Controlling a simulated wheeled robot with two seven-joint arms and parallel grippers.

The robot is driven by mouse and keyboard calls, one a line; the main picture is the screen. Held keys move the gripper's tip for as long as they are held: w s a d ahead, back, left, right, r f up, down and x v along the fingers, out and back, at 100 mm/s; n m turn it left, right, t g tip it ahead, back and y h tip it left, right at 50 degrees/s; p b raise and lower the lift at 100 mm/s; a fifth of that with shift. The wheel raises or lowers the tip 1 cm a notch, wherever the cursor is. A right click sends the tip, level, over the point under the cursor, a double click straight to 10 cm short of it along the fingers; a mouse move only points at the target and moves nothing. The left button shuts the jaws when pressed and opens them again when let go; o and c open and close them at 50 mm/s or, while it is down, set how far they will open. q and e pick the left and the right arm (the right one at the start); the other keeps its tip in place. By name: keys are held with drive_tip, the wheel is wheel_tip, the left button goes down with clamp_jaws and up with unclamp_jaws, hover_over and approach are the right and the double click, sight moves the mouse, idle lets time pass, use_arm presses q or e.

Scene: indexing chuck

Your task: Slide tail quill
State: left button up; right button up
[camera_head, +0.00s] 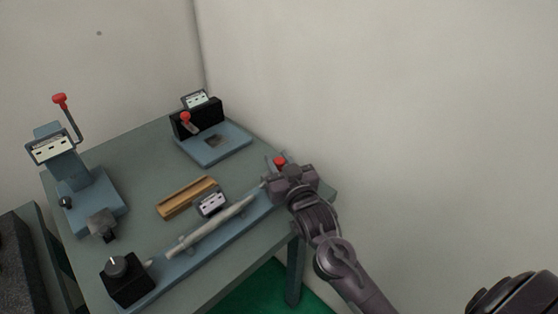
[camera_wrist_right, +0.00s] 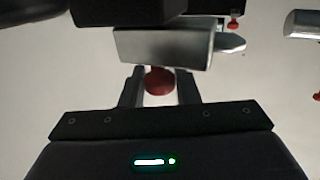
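The tailstock with its red knob (camera_head: 280,161) stands at the right end of a long blue bed (camera_head: 190,262). The red knob also shows in the right wrist view (camera_wrist_right: 158,82), below a grey metal cylinder with a pointed tip (camera_wrist_right: 165,46), which looks like the quill. My right gripper (camera_head: 282,172) is at the tailstock and hides most of it. Its two fingers stand on either side of the red knob; I cannot tell whether they press on it. A pale rod (camera_head: 215,228) lies along the bed. My left gripper is not in view.
A black box with a dial (camera_head: 125,278) sits at the bed's near left end. A wooden block (camera_head: 187,197) and a small display (camera_head: 212,202) lie behind the rod. Two blue fixtures with red-knobbed levers (camera_head: 92,195) (camera_head: 212,142) stand at the left and back. Walls rise behind the table.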

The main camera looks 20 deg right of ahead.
clamp_jaws()
drive_tip(key=shift+s+a+p, duration=0.2)
drive_tip(key=shift+a+p, duration=0.05)
drive_tip(key=shift+a, duration=0.35)
drive_tip(key=shift+s+a+p, duration=0.2)
drive_tip(key=shift+a+p, duration=0.05)
drive_tip(key=shift+a, duration=0.3)
drive_tip(key=shift+s+a, duration=0.1)
drive_tip(key=shift+a, duration=0.2)
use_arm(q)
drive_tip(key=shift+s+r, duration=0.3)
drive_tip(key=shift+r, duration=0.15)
use_arm(e)
drive_tip(key=shift+o, duration=2.2)
unclamp_jaws()
drive_tip(key=shift+s, duration=0.1)
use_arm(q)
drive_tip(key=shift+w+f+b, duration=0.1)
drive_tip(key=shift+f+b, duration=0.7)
use_arm(e)
drive_tip(key=s, duration=0.7)
drive_tip(key=shift+s+a, duration=0.2)
drive_tip(key=shift+s, duration=0.1)
drive_tip(key=shift+f, duration=0.1)
